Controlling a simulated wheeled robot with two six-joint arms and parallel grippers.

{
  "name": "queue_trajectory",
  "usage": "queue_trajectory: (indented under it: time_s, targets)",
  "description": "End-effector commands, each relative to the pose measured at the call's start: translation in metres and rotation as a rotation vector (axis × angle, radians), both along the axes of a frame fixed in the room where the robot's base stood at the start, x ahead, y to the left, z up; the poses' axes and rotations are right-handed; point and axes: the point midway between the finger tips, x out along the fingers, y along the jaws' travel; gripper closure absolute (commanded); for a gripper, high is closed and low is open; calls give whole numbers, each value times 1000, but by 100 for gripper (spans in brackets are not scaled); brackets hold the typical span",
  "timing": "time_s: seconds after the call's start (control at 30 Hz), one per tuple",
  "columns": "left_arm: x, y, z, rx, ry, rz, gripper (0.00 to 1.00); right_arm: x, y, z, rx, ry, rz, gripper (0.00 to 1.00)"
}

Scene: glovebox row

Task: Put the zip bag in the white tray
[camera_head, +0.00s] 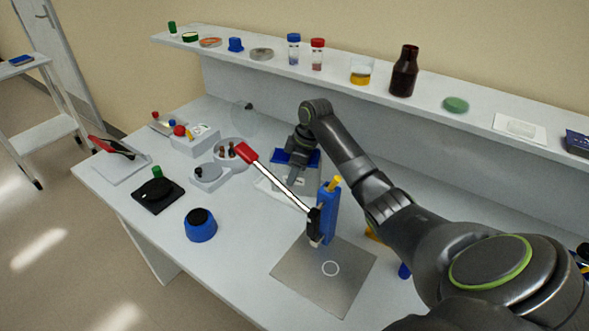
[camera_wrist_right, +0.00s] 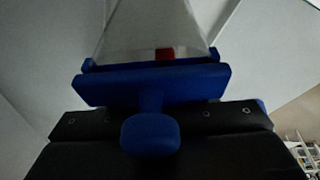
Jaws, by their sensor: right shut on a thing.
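My right gripper (camera_head: 293,178) reaches over the middle of the bench. It is shut on the zip bag, whose blue top bar (camera_head: 310,159) shows beside the fingers. In the right wrist view the blue bar (camera_wrist_right: 150,86) with its rounded knob lies across the dark gripper. The clear bag body (camera_wrist_right: 150,30) extends from the bar, with a small red patch showing there. A pale, low-rimmed tray (camera_head: 265,190) appears below the gripper, partly hidden by the arm and the bag. I cannot tell whether the bag touches it. My left gripper is not in view.
A blue post (camera_head: 328,218) with a long red-ended lever (camera_head: 275,178) stands close in front of the gripper. A grey plate (camera_head: 310,285) lies before it. A blue-black round pot (camera_head: 201,225) stands left. The shelf (camera_head: 340,70) behind holds vials and a brown bottle (camera_head: 404,72).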

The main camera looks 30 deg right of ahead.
Motion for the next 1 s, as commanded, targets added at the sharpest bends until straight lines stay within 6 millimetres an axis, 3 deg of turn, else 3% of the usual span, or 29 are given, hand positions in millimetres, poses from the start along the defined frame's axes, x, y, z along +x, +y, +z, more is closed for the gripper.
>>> queue_trajectory:
  time_s: [0.03, 0.07, 0.2, 0.57, 0.67, 1.0]
  targets:
    - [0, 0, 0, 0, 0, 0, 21, 0, 0, -1, 1, 1, 0, 76]
    - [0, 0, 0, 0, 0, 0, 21, 0, 0, -1, 0, 0, 0, 46]
    - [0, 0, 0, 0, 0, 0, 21, 0, 0, -1, 1, 1, 0, 28]
    - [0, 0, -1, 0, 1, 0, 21, 0, -1, 4, -1, -1, -1, 28]
    - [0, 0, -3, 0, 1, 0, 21, -2, -4, 16, -1, -4, 1, 28]
    - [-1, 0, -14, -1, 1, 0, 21, -16, -17, 85, -2, -5, 0, 28]
